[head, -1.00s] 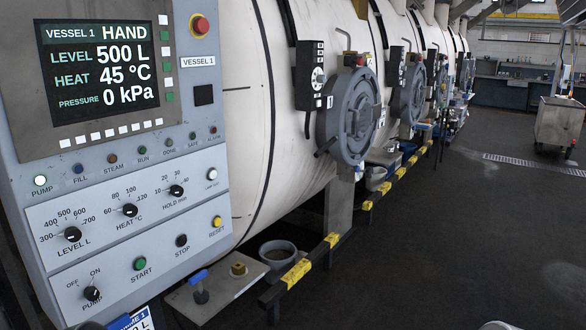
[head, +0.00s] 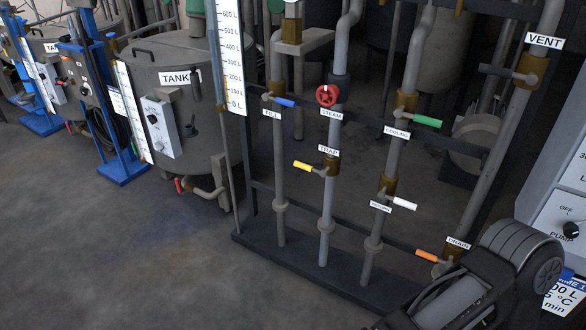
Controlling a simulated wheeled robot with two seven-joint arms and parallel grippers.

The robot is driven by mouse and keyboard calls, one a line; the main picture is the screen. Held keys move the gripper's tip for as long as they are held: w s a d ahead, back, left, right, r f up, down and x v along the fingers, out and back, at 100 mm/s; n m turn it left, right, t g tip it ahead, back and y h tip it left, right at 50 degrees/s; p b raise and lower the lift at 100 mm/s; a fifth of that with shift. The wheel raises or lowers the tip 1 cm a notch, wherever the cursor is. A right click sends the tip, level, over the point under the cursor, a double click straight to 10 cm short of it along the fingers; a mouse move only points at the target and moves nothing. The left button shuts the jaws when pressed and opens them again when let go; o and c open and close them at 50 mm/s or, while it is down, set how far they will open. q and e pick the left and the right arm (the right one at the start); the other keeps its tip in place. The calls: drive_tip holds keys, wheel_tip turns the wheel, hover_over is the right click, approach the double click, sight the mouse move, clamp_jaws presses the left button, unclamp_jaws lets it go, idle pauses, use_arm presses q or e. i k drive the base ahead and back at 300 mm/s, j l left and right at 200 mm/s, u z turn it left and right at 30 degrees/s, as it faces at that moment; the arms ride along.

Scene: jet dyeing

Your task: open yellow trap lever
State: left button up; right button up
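The yellow trap lever (head: 303,166) is on the brass trap valve (head: 330,163) on the middle vertical pipe, under a TRAP label (head: 328,150). The lever sticks out to the left, across the pipe, and tilts slightly down toward the valve. Nothing touches it. Neither gripper shows in the head view. A dark jointed part, probably my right arm, fills the bottom right corner, well to the right of and below the lever.
Around the lever are a blue fill lever (head: 284,102), red steam wheel (head: 327,95), green cooling lever (head: 426,121), white lever (head: 404,203) and orange drain lever (head: 427,256). A control panel (head: 570,205) stands right. Floor (head: 130,250) at lower left is clear.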

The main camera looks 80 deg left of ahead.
sight(324, 173)
drive_tip(key=u, duration=0.45)
drive_tip(key=j+u, duration=0.1)
drive_tip(key=u, duration=0.8)
drive_tip(key=j+u, duration=0.1)
drive_tip(key=u, duration=0.3)
drive_tip(key=i+u, duration=0.1)
drive_tip(key=u, duration=0.8)
